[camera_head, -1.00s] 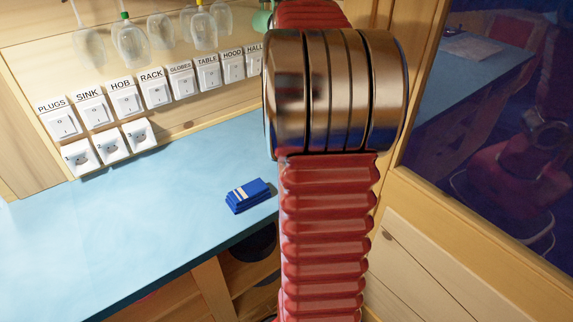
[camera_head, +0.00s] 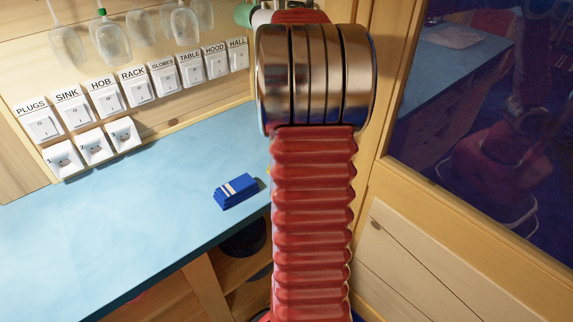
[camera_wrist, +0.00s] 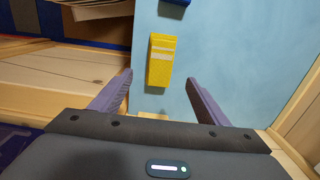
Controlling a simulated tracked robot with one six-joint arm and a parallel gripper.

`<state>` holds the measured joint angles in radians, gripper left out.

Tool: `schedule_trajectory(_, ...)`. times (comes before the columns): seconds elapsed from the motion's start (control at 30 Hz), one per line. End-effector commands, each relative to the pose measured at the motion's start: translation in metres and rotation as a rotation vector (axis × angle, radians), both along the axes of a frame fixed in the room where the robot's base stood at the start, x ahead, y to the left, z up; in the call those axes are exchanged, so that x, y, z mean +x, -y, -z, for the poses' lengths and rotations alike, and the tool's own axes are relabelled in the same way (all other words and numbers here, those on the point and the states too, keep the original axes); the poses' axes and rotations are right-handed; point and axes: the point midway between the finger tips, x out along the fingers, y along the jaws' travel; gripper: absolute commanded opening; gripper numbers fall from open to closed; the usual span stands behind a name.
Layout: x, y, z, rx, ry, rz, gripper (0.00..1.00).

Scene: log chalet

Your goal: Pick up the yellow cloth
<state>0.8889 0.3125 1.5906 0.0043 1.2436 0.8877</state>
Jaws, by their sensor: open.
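The yellow cloth (camera_wrist: 159,68) lies folded on the light blue counter (camera_wrist: 215,50) in the wrist view, with pale stripes across it. My gripper (camera_wrist: 160,79) is open and empty. Its two purple fingers stand apart on either side of the near end of the cloth in the picture, not touching it. In the head view my arm hides the gripper and nearly all of the yellow cloth.
A folded blue cloth (camera_head: 236,191) with pale stripes lies on the counter, left of my arm. Labelled switches (camera_head: 138,90) and sockets (camera_head: 93,149) line the back wall below hanging glasses (camera_head: 113,40). A wooden-framed window (camera_head: 450,120) is at right. The counter's left part is clear.

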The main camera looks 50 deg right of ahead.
Motion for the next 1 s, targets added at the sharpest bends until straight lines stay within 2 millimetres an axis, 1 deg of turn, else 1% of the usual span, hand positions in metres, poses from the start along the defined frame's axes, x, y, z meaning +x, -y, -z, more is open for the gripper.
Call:
schedule_trajectory(0.03,-0.001,-0.001,0.009,0.004,-0.002,0.0,0.69)
schedule_trajectory(0.1,-0.001,-0.001,0.02,0.003,-0.003,0.0,0.69)
schedule_trajectory(0.23,0.0,-0.001,0.034,0.001,-0.001,-0.001,0.69)
schedule_trajectory(0.33,0.0,-0.001,0.04,0.0,0.0,-0.001,0.69)
schedule_trajectory(0.63,0.0,-0.001,0.04,0.0,0.0,-0.001,0.69)
schedule_trajectory(0.73,0.0,-0.002,0.044,0.001,-0.001,-0.002,0.69)
schedule_trajectory(0.87,0.0,-0.004,0.057,0.002,-0.002,-0.002,0.69)
schedule_trajectory(1.0,0.0,-0.006,0.076,0.002,-0.002,-0.002,0.69)
